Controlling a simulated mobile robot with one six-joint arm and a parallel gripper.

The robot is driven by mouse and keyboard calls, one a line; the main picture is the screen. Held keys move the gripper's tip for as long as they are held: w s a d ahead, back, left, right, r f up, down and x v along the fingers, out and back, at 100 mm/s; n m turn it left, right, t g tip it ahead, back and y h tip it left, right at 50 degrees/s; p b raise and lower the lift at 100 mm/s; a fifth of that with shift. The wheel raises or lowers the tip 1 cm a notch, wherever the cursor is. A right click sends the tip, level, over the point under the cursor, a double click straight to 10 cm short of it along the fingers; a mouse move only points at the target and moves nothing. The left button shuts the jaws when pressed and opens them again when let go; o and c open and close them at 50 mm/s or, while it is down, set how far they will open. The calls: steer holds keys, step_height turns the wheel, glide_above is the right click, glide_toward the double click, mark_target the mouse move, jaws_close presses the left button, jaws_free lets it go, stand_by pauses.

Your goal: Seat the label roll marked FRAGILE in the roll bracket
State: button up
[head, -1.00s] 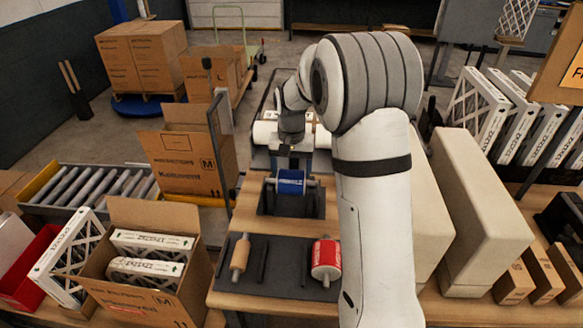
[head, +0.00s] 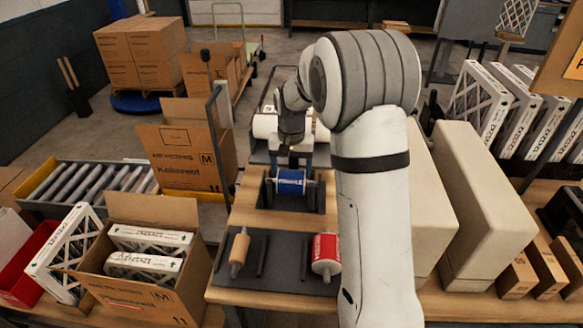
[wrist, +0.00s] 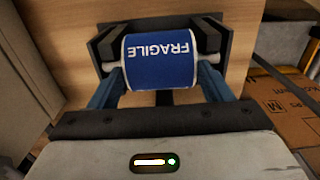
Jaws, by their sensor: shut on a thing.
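The blue label roll marked FRAGILE (wrist: 160,62) is between the two blue fingers of my gripper (wrist: 160,76), which are shut on it near its pale core ends. In the head view the blue roll (head: 291,182) lies level, crosswise, at the dark roll bracket (head: 290,203). In the wrist view the bracket (wrist: 106,46) has an upright at each side of the roll, and the roll lies between them. Whether the core ends rest in the bracket's slots I cannot tell; the fingers and roll hide the contact.
A dark mat (head: 285,277) in front holds a red roll (head: 326,256) and a bare tan core (head: 239,250). An open carton of filters (head: 150,285) stands left. Large cream blocks (head: 485,215) stand right of my arm. A white roll (head: 266,126) lies behind.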

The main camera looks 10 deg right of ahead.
mark_target(291, 173)
steer(key=shift+f, duration=0.25)
steer(key=o, duration=1.8)
steer(key=shift+c, duration=0.2)
step_height(291, 173, up, 7)
steer(key=shift+r+b, duration=0.2)
steer(key=shift+b, duration=0.45)
steer(key=shift+r, duration=0.3)
steer(key=shift+s+r, duration=0.15)
steer(key=shift+s, duration=0.1)
steer(key=s+r+n+t, duration=0.1)
steer(key=s+n+t, duration=0.2)
steer(key=s, duration=2.5)
steer(key=shift+d+r+n, duration=0.3)
steer(key=shift+d+r, duration=0.05)
steer(key=shift+d, duration=0.1)
